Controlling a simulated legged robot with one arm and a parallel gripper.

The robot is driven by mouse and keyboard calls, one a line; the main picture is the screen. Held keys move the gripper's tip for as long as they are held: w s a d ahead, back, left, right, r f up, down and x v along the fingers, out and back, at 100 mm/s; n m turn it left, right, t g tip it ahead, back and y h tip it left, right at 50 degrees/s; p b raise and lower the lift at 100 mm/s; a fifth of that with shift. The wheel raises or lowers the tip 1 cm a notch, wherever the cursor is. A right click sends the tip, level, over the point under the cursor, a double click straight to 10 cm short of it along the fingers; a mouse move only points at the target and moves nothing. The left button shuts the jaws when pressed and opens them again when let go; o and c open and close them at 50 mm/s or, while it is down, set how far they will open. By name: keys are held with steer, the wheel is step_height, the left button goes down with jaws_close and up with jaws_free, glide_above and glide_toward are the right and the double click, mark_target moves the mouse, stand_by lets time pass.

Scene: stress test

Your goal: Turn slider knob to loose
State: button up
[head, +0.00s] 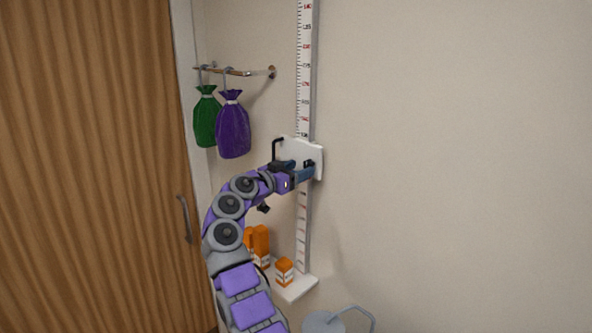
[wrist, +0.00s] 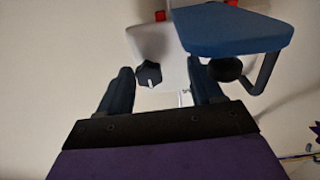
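The slider is a white plate (head: 318,156) on a vertical measuring rail (head: 304,90) on the wall. A dark knob (wrist: 149,74) with a white pointer mark shows in the wrist view, between my fingers and nearer the left one. A dark bar handle (head: 275,149) stands out from the plate's left side; a dark bar (wrist: 266,74) also shows at the right of the wrist view. My gripper (head: 296,170) is at the plate with its blue fingers apart. In the wrist view my gripper (wrist: 165,78) shows no finger contact with the knob. What setting the pointer marks cannot be read.
Green (head: 206,117) and purple (head: 233,125) bags hang from a wall rack (head: 235,71) at the left. A wooden door (head: 90,160) is at the left. The wall at the right is clear.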

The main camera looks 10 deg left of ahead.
steer(key=d, duration=0.2)
steer(key=shift+w+d, duration=0.2)
steer(key=shift+d, duration=0.1)
steer(key=shift+d+r, duration=0.1)
steer(key=shift+d, duration=0.15)
steer(key=shift+c, duration=0.7)
steer(key=shift+a, duration=0.25)
steer(key=c, duration=0.3)
steer(key=shift+s+a, duration=0.2)
steer(key=shift+a, duration=0.4)
steer(key=shift+c, duration=2.3)
steer(key=shift+d, duration=0.25)
steer(key=shift+c, duration=0.7)
